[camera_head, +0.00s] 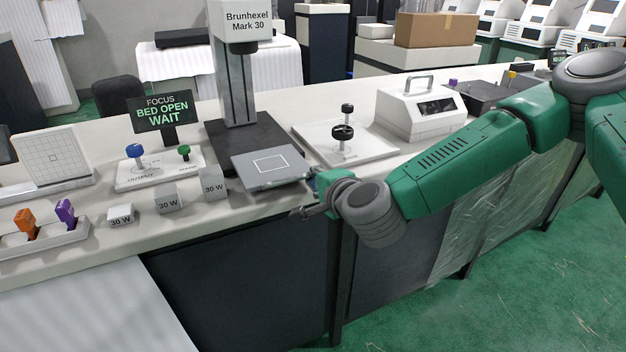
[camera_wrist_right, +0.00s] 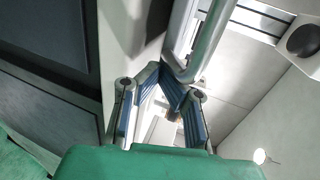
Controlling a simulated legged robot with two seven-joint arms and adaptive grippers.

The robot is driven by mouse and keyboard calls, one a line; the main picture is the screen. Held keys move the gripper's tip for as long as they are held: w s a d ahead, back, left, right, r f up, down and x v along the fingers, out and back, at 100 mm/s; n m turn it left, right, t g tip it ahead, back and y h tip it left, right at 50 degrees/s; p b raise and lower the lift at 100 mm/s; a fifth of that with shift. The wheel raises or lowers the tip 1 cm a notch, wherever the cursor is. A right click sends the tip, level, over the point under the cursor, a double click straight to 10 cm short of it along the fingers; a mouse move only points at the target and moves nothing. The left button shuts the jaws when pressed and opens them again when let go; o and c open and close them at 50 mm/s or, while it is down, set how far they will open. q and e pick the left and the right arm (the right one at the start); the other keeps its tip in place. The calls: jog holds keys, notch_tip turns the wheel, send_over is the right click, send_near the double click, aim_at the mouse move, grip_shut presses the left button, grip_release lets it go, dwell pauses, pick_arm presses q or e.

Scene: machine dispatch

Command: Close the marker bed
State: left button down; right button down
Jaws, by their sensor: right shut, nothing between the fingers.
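The marker bed (camera_head: 262,180) is a grey plate with a white outlined square. It sticks out toward the counter's front edge from the dark base of the Brunhexel Mark 30 marker (camera_head: 236,80). The screen (camera_head: 160,110) reads "FOCUS BED OPEN WAIT". My right gripper (camera_head: 303,212) is at the front right of the bed, near the counter edge. The right wrist view shows its fingers (camera_wrist_right: 164,72) shut and empty, close to a shiny metal bar (camera_wrist_right: 203,42). I cannot tell whether they touch it. My left gripper is not in view.
Several "30 W" blocks (camera_head: 168,202) stand left of the bed. A board with blue and green knobs (camera_head: 158,172) lies behind them. A white plate with a black-knobbed post (camera_head: 343,146) and a white handled box (camera_head: 420,108) stand to the right, near my right arm.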

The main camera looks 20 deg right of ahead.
aim_at(296, 158)
jog(key=w, duration=1)
jog(key=shift+a, duration=0.15)
jog(key=shift+s+f, duration=0.1)
jog(key=shift+s, duration=0.05)
